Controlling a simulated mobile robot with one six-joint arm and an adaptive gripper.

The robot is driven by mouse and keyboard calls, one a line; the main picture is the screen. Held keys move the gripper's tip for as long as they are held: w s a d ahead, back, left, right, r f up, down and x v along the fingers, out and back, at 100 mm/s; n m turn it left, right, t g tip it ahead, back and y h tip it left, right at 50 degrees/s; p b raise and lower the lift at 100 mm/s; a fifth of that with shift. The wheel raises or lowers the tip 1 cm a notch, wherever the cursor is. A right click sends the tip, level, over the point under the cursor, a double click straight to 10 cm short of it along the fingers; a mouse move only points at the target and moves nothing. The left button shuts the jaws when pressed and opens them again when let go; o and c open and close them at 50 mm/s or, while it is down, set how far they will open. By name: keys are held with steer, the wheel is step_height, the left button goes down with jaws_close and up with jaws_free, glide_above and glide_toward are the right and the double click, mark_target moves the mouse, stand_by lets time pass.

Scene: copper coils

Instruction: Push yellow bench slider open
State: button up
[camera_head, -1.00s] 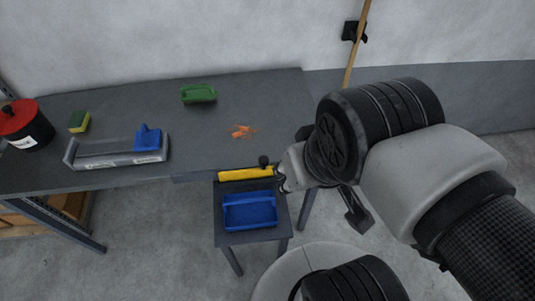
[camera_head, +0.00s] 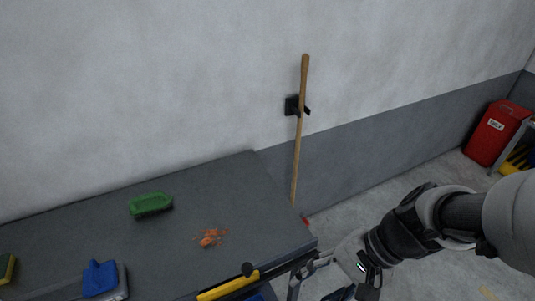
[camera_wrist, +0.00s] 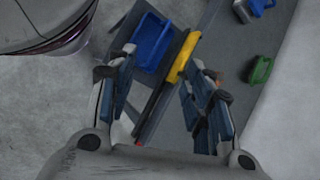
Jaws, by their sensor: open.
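The yellow slider (camera_head: 228,286) is a bar along the front edge of the grey bench (camera_head: 110,222), partly cut off at the bottom of the head view. A black knob (camera_head: 248,269) stands at its right end. My gripper (camera_head: 308,264) is to the right of the slider at the bench's front right corner. In the wrist view my gripper (camera_wrist: 160,72) has its fingers spread, with nothing held. The yellow slider (camera_wrist: 184,57) appears beyond and between the fingers there; contact cannot be told.
Orange copper bits (camera_head: 209,238) and a green brush-like item (camera_head: 150,204) lie on the bench. A blue-handled item (camera_head: 101,278) is at front left. A blue tray (camera_wrist: 152,42) is beside the slider. A wooden pole (camera_head: 300,130) hangs on the wall. A red bin (camera_head: 496,133) stands far right.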

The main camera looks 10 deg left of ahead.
steer(key=w+a+f+m+y, duration=0.2)
steer(key=w+f+m+y, duration=0.25)
steer(key=f+m, duration=0.2)
steer(key=m+t+y, duration=0.2)
steer(key=m+t, duration=0.2)
steer(key=m, duration=0.3)
glide_toward(249, 268)
steer(key=b+x, duration=0.4)
steer(key=x, duration=0.6)
steer(key=shift+w+a+f+b, duration=0.1)
steer(key=shift+a+f+b, duration=0.05)
steer(key=shift+a+b, duration=0.2)
steer(key=shift+c, duration=0.2)
jaws_close()
